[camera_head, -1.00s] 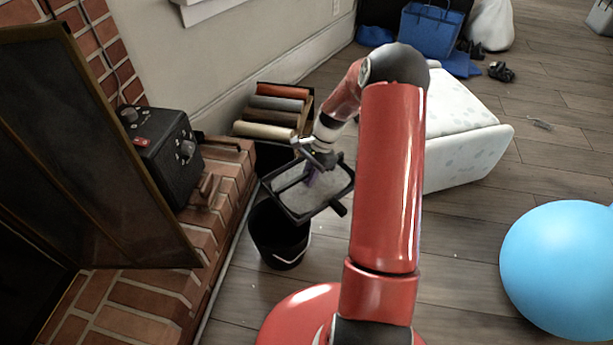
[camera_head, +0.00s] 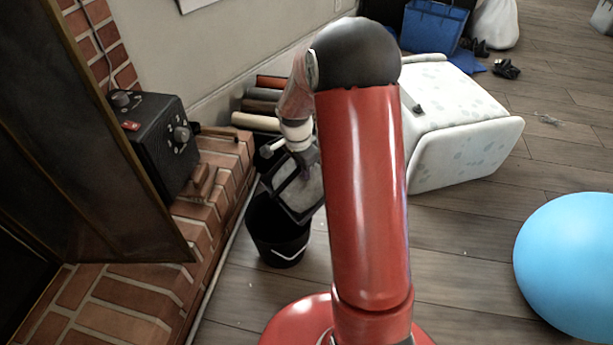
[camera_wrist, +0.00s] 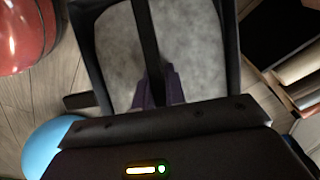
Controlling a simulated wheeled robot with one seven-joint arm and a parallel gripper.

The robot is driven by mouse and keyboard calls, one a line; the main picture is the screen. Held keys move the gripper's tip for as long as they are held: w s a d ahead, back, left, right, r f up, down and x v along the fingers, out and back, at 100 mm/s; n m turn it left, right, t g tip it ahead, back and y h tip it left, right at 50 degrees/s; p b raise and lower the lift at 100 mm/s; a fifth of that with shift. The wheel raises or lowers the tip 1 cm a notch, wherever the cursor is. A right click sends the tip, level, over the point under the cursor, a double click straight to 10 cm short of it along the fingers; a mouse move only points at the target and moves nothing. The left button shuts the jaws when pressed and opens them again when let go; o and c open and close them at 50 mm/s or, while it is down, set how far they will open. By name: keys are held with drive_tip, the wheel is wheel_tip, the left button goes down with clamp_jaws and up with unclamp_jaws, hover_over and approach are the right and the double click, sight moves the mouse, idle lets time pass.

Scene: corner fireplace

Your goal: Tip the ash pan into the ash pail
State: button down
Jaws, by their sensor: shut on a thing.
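The ash pan (camera_head: 299,213) is a black rectangular tray with grey ash in it and a bar across its middle. It hangs tilted just above the ash pail, its right side hidden behind my red arm. My gripper (camera_wrist: 158,88), with purple fingers, is shut on the bar in the wrist view, where the pan (camera_wrist: 88,40) still shows grey ash across its floor. The ash pail (camera_head: 278,250) is a black bucket with a pale handle, upright on the floor beside the hearth. The pan covers part of its mouth, and its inside is too dark to read.
The brick hearth (camera_head: 205,225) with a black control box (camera_head: 158,145) and an open dark door (camera_head: 85,150) is at the left. A box of rolls (camera_head: 262,104) stands behind the pail. A white spotted seat (camera_head: 465,130) and blue ball (camera_head: 575,265) are at right.

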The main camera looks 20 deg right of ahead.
sight(296, 171)
drive_tip(key=shift+s+a+r+h+b, duration=0.1)
drive_tip(key=shift+a+h+b, duration=0.45)
drive_tip(key=shift+b, duration=0.2)
drive_tip(key=shift+s+a+r+t+h, duration=0.25)
drive_tip(key=shift+a+r+t+h, duration=0.25)
drive_tip(key=shift+a+r+h, duration=0.6)
drive_tip(key=shift+s+a+r+t+h, duration=0.2)
drive_tip(key=shift+a+h, duration=0.35)
drive_tip(key=shift+h, duration=0.25)
drive_tip(key=shift+s+a+r+t+h, duration=0.1)
drive_tip(key=shift+s+a+t+h, duration=0.1)
drive_tip(key=shift+a+h, duration=0.5)
drive_tip(key=shift+s+a+r+t+h, duration=0.1)
drive_tip(key=shift+a+t+h, duration=0.1)
drive_tip(key=shift+a+h, duration=0.45)
drive_tip(key=shift+d, duration=0.2)
drive_tip(key=shift+a, duration=0.1)
